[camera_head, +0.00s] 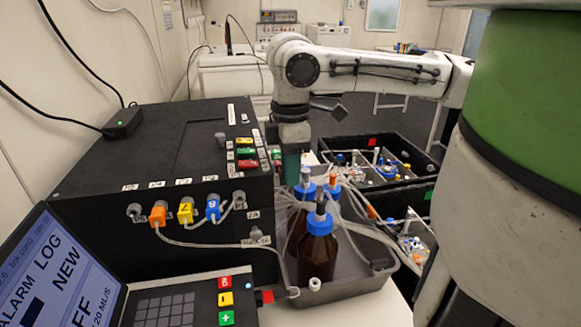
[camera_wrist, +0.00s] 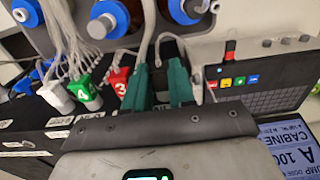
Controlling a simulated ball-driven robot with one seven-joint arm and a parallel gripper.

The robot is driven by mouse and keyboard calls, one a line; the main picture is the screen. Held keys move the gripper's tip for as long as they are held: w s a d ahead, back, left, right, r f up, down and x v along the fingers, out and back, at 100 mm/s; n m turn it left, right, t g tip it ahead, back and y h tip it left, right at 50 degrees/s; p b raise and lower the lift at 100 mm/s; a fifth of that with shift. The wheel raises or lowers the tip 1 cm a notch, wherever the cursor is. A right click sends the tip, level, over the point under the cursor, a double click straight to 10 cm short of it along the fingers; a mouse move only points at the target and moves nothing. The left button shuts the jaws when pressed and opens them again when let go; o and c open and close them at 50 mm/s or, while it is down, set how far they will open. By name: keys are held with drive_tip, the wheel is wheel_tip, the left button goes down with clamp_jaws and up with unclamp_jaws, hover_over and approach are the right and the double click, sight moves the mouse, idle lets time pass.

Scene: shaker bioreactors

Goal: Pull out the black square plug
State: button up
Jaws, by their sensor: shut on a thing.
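My gripper (camera_head: 291,178) points down beside the right side of the black box (camera_head: 165,150). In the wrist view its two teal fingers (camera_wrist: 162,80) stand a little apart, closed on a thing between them. A dark piece, which fits the black square plug (camera_wrist: 161,97), shows narrowly there. It is mostly hidden by the fingers, and I cannot tell whether it is still seated in its socket. A pale tube runs up from that spot. The red plug marked 3 (camera_wrist: 118,82) and the green plug marked 4 (camera_wrist: 85,92) sit to the left.
Brown bottles with blue caps (camera_head: 318,245) stand in a grey tray (camera_head: 345,285) close to my gripper, with loose tubes around them. Orange (camera_head: 157,216), yellow (camera_head: 186,211) and blue (camera_head: 212,208) plugs are on the box's front. A control panel (camera_wrist: 262,85) stands at right.

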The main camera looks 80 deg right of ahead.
clamp_jaws()
drive_tip(key=shift+s, duration=0.15)
drive_tip(key=shift+s+d, duration=0.2)
drive_tip(key=shift+s, duration=0.2)
drive_tip(key=shift+s+d+p, duration=0.3)
drive_tip(key=shift+s+p, duration=0.15)
drive_tip(key=shift+s, duration=0.25)
idle(0.4)
drive_tip(key=shift+s+d, duration=0.3)
drive_tip(key=shift+s, duration=0.4)
drive_tip(key=shift+s+d, duration=0.25)
drive_tip(key=shift+s, duration=0.4)
